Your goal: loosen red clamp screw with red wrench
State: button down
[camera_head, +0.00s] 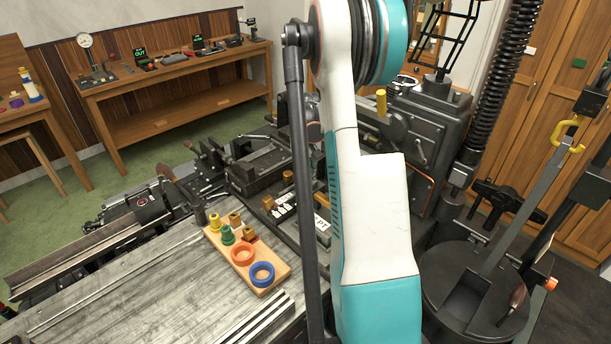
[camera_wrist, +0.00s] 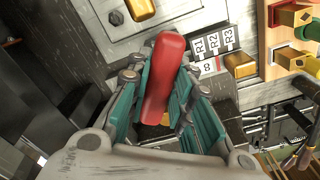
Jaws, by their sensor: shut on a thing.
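In the wrist view, a red bar-shaped handle, which looks like the red wrench (camera_wrist: 164,62), stands between the teal-padded fingers of my gripper (camera_wrist: 160,82). The fingers are shut on it, one on each side. Its far end points toward the top of the picture. I cannot make out the red clamp screw in either view. In the head view my white and teal arm covers the middle, and my gripper and the wrench are hidden.
A label plate (camera_wrist: 212,42) marked R1, R2, R3 and a yellow block (camera_wrist: 240,65) lie beside the gripper. A wooden board (camera_head: 218,243) with coloured pegs and an orange-red and a blue ring (camera_head: 262,274) rests on the grey bench (camera_head: 130,305). Dark machine parts (camera_head: 255,165) crowd behind.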

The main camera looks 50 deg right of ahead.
jog(key=shift+f, duration=0.3)
jog(key=m+b, duration=0.1)
jog(key=m, duration=0.2)
jog(key=shift+f, duration=0.15)
jog(key=m+b, duration=0.1)
jog(key=m, duration=0.4)
jog(key=shift+w+a+b, duration=0.1)
jog(key=shift+b, duration=0.2)
jog(key=shift+m, duration=1.1)
